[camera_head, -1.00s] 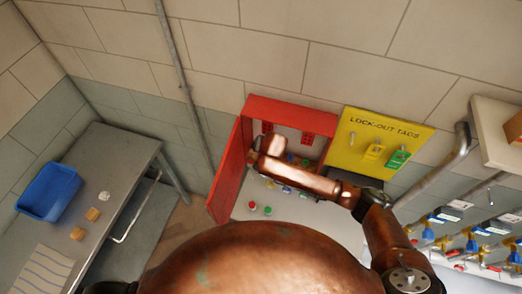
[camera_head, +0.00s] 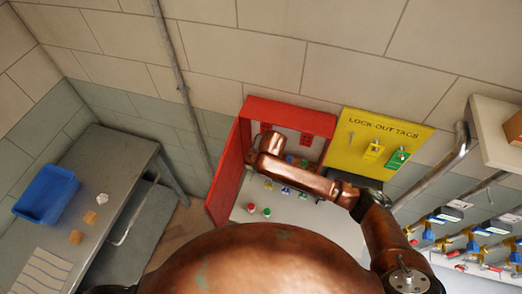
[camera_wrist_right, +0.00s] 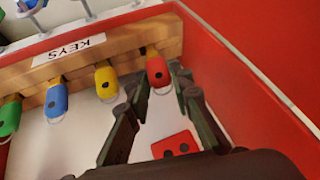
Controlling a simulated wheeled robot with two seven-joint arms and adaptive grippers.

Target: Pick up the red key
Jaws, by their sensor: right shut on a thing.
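The red key (camera_wrist_right: 157,72) hangs at the right end of a wooden rack labelled KEYS, in the right wrist view. My right gripper (camera_wrist_right: 160,80) has its dark fingers on either side of the red key and is shut on it. The key is still at the rack. In the head view my right arm reaches into the open red cabinet (camera_head: 225,175), and its links hide the right gripper and the red key. My left gripper is not in view.
A yellow key (camera_wrist_right: 106,80), a blue key (camera_wrist_right: 56,97) and a green key (camera_wrist_right: 9,117) hang along the rack (camera_wrist_right: 90,65). The red cabinet wall (camera_wrist_right: 250,60) is close on the right. A yellow lock-out tag board (camera_head: 375,135) is beside the cabinet.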

